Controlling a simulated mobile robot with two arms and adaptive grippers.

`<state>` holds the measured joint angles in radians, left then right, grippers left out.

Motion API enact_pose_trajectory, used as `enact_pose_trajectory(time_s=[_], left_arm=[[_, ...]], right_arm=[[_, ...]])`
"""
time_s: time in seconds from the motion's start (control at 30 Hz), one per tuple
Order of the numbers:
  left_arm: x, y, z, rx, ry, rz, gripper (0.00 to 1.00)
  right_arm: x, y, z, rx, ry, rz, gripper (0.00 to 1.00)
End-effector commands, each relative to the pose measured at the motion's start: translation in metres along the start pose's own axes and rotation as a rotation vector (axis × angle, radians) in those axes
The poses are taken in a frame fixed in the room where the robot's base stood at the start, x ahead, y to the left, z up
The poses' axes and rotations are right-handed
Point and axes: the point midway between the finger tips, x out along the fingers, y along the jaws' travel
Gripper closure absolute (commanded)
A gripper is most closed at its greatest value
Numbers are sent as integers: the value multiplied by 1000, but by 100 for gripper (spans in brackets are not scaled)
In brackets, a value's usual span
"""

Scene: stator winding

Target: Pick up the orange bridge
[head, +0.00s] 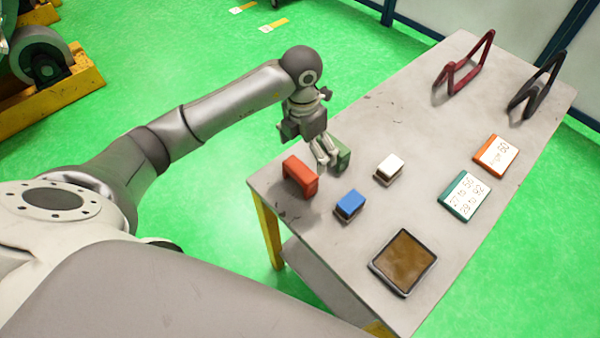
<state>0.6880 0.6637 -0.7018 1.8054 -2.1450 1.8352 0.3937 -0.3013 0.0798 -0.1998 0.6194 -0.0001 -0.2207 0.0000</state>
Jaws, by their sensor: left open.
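The orange bridge (300,176), a red-orange block shaped like an arch, stands on the table near its left edge. My left gripper (326,158) is open and points down just behind and to the right of the orange bridge, with a visible gap between them. The fingers are close to a green block (342,154), which they partly cover. I cannot tell whether they touch it. My right gripper is not in view.
On the grey table (425,110) are a blue-topped block (349,203), a white-topped block (389,166), a brown-filled tray (403,262), an orange-edged number plate (497,155), a green-edged one (464,195), and red (463,75) and black (535,88) frames. The table's middle is clear.

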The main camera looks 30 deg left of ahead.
Motion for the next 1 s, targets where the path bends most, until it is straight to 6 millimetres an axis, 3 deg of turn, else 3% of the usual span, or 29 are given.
enact_pose_trajectory(time_s=[0.17, 0.4, 0.63, 0.77, 1.0], left_arm=[[6, 18, -7, -24, 40, 63, 0], [43, 19, -8, -22, 39, 61, 0], [60, 18, -11, -22, 39, 60, 0], [78, 15, -16, -22, 41, 58, 0], [103, 18, -16, -21, 36, 62, 0]], right_arm=[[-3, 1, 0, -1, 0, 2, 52], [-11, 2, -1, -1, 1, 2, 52], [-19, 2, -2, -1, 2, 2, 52], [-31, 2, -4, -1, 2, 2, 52], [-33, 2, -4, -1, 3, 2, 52]])
